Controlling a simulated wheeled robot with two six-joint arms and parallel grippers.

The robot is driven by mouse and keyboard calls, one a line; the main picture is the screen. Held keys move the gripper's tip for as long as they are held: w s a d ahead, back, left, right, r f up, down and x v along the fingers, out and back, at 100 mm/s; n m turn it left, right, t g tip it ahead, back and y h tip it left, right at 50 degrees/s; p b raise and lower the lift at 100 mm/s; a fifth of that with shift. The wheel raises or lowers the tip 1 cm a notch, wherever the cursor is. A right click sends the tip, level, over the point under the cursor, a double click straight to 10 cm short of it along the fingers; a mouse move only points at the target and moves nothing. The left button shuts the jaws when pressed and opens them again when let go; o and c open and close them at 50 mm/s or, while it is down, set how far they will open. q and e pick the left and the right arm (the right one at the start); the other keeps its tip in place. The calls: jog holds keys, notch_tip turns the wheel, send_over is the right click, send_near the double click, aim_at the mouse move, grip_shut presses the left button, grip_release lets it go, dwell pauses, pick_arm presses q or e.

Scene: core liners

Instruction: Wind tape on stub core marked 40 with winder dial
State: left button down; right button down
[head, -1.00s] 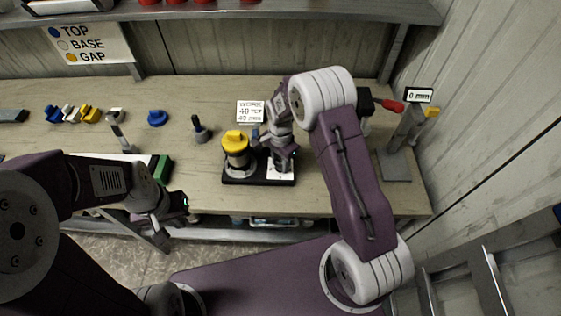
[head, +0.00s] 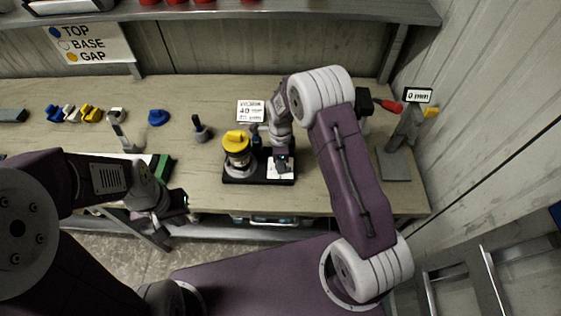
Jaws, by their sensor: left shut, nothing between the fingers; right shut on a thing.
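The winder (head: 231,179) is a dark base near the bench's front edge. At its left a spool with a yellow cap (head: 237,139) stands upright over a pale core (head: 238,159). At its right is a white plate (head: 273,174). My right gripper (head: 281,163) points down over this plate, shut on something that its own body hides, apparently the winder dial. A white card (head: 250,111) behind the winder carries print with "40" on it. My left gripper (head: 184,202) is shut and empty, in front of the bench's edge, away from the winder.
Grey stub on a base (head: 200,132), blue piece (head: 157,118) and small blue, white and yellow pieces (head: 89,113) stand on the bench to the left. A green-edged block (head: 163,169) lies near my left gripper. A gauge stand reading "0 mm" (head: 418,96) is at the right.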

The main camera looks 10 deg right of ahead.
jog(key=shift+m, duration=0.3)
jog(key=c, duration=1)
grip_release()
jog(key=shift+o, duration=0.2)
notch_tip(320, 180, up, 9)
jog(key=shift+b, duration=0.55)
